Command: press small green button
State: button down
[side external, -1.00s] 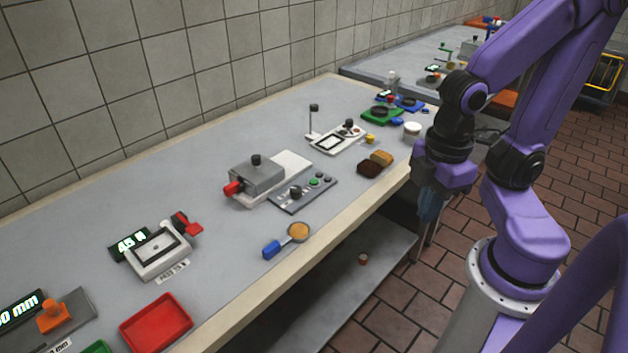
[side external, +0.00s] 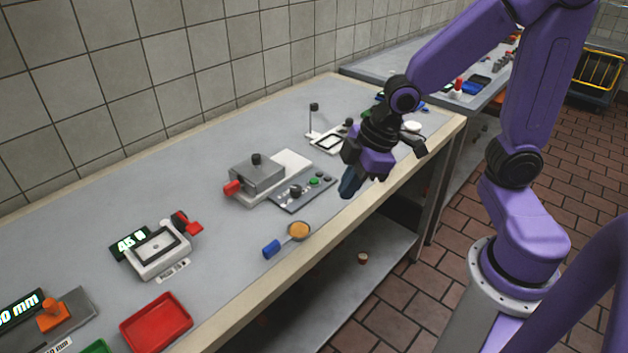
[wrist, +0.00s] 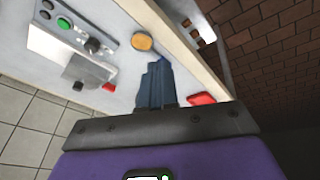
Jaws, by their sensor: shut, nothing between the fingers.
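The small green button (side external: 314,181) sits on a grey control panel (side external: 289,206) with a dark knob and other small buttons beside it. The button also shows at the upper left of the wrist view (wrist: 64,23), on the same panel (wrist: 77,33). My gripper (side external: 348,190) is shut and empty, with blue fingers pointing down. It is above the front part of the table, to the right of the panel and apart from the button. In the wrist view my shut fingers (wrist: 155,70) are in the middle, with the button off to the upper left.
A grey press with a red handle (side external: 232,188) stands behind the panel. A scale (side external: 162,252) and red tray (side external: 157,322) are to the left. My arm hides the items near the table's far right.

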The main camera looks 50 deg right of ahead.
jog(key=w+d+f+t, duration=0.1)
jog(key=w+d+t, duration=0.15)
jog(key=w, duration=0.35)
jog(key=w+d+f+t, duration=0.1)
jog(key=w+d, duration=0.2)
jog(key=w, duration=0.3)
jog(key=t, duration=0.2)
send_over(317, 182)
jog(key=shift+d+f, duration=0.1)
jog(key=shift+f, duration=0.35)
jog(key=shift+f, duration=0.15)
jog(key=shift+f, duration=4.3)
jog(key=shift+f, duration=0.15)
jog(key=shift+f, duration=0.25)
jog(key=shift+f, duration=0.45)
jog(key=shift+r, duration=0.9)
